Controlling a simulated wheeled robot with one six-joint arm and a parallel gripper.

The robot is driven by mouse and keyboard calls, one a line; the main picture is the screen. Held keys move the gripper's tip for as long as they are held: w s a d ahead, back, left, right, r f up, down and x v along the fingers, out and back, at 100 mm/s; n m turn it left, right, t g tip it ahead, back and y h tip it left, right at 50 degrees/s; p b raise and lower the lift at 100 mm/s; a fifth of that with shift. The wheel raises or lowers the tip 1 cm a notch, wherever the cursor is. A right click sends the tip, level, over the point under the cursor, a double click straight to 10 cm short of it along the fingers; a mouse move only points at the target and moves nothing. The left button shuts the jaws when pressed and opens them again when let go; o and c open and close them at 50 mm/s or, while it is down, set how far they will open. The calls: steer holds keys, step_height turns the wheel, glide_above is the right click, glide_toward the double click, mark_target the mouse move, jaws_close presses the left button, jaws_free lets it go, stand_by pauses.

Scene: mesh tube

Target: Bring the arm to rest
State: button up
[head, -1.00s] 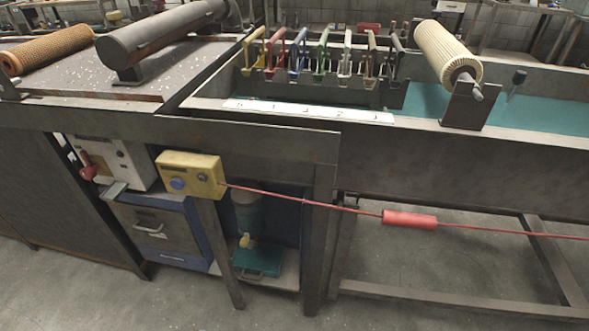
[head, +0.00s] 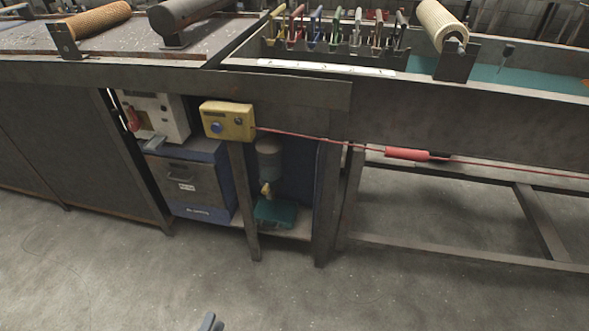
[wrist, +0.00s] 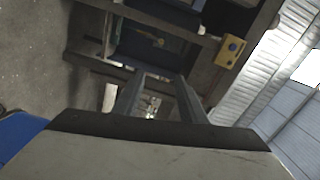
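My gripper (wrist: 160,80) shows in the wrist view as two dark fingers, apart from each other. Nothing shows held between them; the machine and floor are seen beyond the gap. The pale wrist housing fills the bottom of that view. In the head view a small grey-blue tip (head: 209,322), which looks like part of my arm, shows at the bottom edge over the floor. The rest of the arm is out of that view.
A long metal bench (head: 420,105) crosses the head view, with a row of coloured clamps and a cream roller (head: 442,25). A yellow button box (head: 228,121) and a red pull cord (head: 405,154) are on its front. The concrete floor (head: 330,295) in front is clear.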

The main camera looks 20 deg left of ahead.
steer(key=w+d+r+m+g+h, duration=0.35)
steer(key=w+d+r+m, duration=0.25)
steer(key=w+d+m, duration=0.3)
steer(key=w+d+r+m+g+h, duration=0.3)
steer(key=w+d+r+m+g, duration=0.15)
steer(key=w+d+m, duration=0.45)
steer(key=w+d+r+m+g+h, duration=0.35)
steer(key=w+d+r+m, duration=0.35)
steer(key=w, duration=0.4)
steer(key=d+r+m+g+y, duration=0.1)
steer(key=d+r+m+g, duration=0.1)
steer(key=d+m, duration=0.55)
steer(key=d+r+m+g+y, duration=0.25)
steer(key=d+m, duration=0.25)
steer(key=d, duration=0.6)
steer(key=s+d+r+m+t+y, duration=0.1)
steer(key=s+d+r+m+y, duration=0.1)
steer(key=d+m, duration=0.4)
steer(key=s+d+r+m+t+y, duration=0.2)
steer(key=d+m, duration=0.5)
steer(key=m, duration=0.6)
steer(key=s+r+y, duration=0.1)
steer(key=s+r, duration=0.1)
steer(key=s, duration=0.1)
steer(key=shift+s+r+m, duration=0.3)
steer(key=shift+r+m, duration=0.05)
steer(key=shift+r, duration=0.05)
